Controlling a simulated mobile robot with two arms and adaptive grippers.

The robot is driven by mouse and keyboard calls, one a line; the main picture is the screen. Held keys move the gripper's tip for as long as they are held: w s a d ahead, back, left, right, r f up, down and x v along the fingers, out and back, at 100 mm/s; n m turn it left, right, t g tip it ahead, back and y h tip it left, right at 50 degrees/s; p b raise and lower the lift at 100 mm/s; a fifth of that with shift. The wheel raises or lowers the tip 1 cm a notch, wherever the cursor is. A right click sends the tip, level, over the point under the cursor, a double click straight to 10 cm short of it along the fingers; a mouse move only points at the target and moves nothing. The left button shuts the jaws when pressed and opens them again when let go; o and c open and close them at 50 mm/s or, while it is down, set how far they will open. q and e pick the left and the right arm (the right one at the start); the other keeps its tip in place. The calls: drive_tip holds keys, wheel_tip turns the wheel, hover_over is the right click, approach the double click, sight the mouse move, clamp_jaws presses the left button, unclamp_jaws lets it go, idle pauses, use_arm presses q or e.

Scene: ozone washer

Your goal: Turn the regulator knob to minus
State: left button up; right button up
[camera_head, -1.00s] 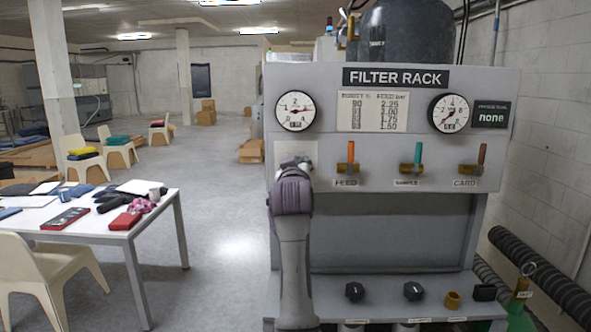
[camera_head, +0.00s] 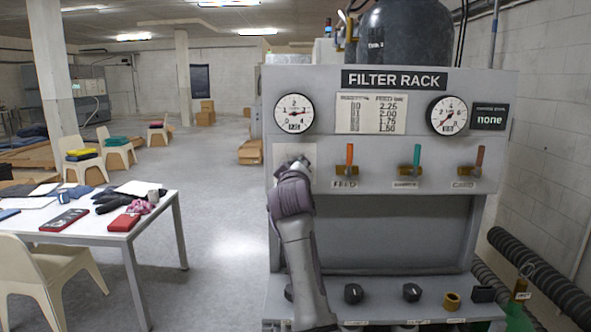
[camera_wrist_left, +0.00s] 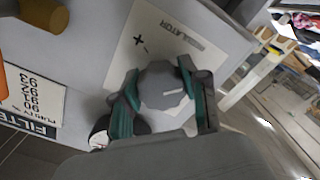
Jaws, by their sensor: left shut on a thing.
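In the head view my left gripper (camera_head: 296,162) is at the left of the rack's panel, and my wrist hides the knob there. The left gauge (camera_head: 293,114) is above it. My right gripper is in neither view.
The filter rack (camera_head: 400,230) carries a feed valve (camera_head: 349,155), a sample valve (camera_head: 417,157) and a card valve (camera_head: 479,157) right of my gripper. Black knobs (camera_head: 354,293) line its lower ledge. A white table (camera_head: 110,225) stands left, with clear floor between.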

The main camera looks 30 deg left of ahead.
use_arm(q)
drive_tip(key=shift+f, duration=0.15)
drive_tip(key=o, duration=1.1)
drive_tip(key=shift+o, duration=0.3)
